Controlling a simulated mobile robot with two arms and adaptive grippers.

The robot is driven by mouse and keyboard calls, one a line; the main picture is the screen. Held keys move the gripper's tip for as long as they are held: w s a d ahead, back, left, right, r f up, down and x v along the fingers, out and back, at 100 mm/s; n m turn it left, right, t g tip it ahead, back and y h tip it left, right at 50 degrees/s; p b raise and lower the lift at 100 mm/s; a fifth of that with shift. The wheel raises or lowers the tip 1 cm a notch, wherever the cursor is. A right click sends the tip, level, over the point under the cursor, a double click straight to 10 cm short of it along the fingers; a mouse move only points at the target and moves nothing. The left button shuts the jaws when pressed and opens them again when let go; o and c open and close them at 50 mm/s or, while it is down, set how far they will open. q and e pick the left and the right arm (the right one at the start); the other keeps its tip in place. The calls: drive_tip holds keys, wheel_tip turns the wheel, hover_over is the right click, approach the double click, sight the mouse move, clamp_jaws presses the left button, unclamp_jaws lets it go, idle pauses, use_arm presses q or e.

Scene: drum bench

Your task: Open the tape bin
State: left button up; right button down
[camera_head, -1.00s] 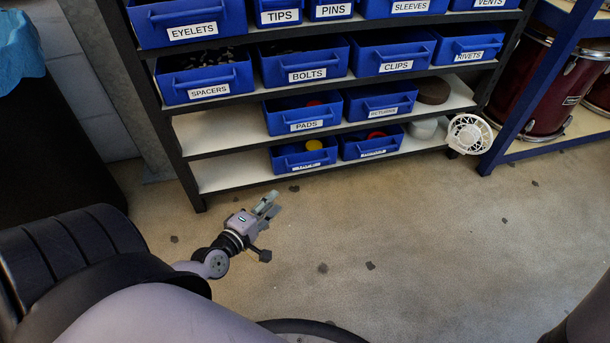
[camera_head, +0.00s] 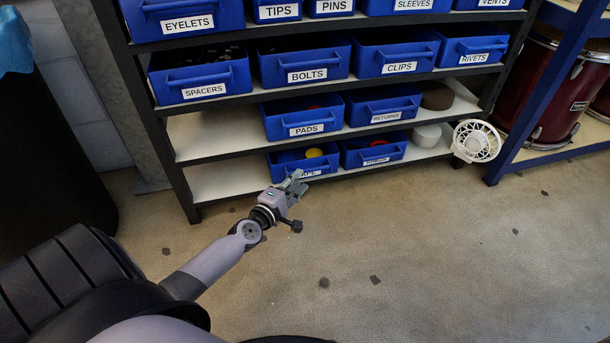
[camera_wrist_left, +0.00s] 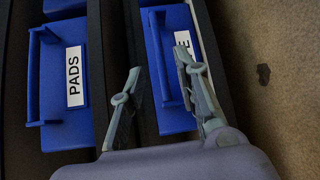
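The tape bin (camera_head: 326,166) is a blue open-topped bin at the left of the bottom shelf, with a yellow round item inside. My gripper partly covers its front label in the head view. In the left wrist view the tape bin (camera_wrist_left: 172,112) shows between and behind my fingers, with only the end of its label, an "E", readable. My left gripper (camera_head: 294,184) is in front of the bin's lower front. In the left wrist view my left gripper (camera_wrist_left: 160,84) has its two fingers spread apart with nothing held between them. I cannot tell whether a finger touches the bin. My right gripper is out of view.
The pads bin (camera_head: 275,125) sits on the shelf above and also shows in the left wrist view (camera_wrist_left: 55,98). Another blue bin (camera_head: 365,156) stands right of the tape bin. A white fan (camera_head: 476,141) is at the shelf's right end. The floor (camera_head: 430,240) in front is clear.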

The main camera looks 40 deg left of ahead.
sight(306, 172)
use_arm(q)
drive_tip(key=w, duration=0.5)
drive_tip(key=shift+a+f+b, duration=0.15)
drive_tip(key=shift+f+b, duration=0.2)
drive_tip(key=shift+c, duration=0.5)
drive_tip(key=shift+s, duration=0.1)
clamp_jaws()
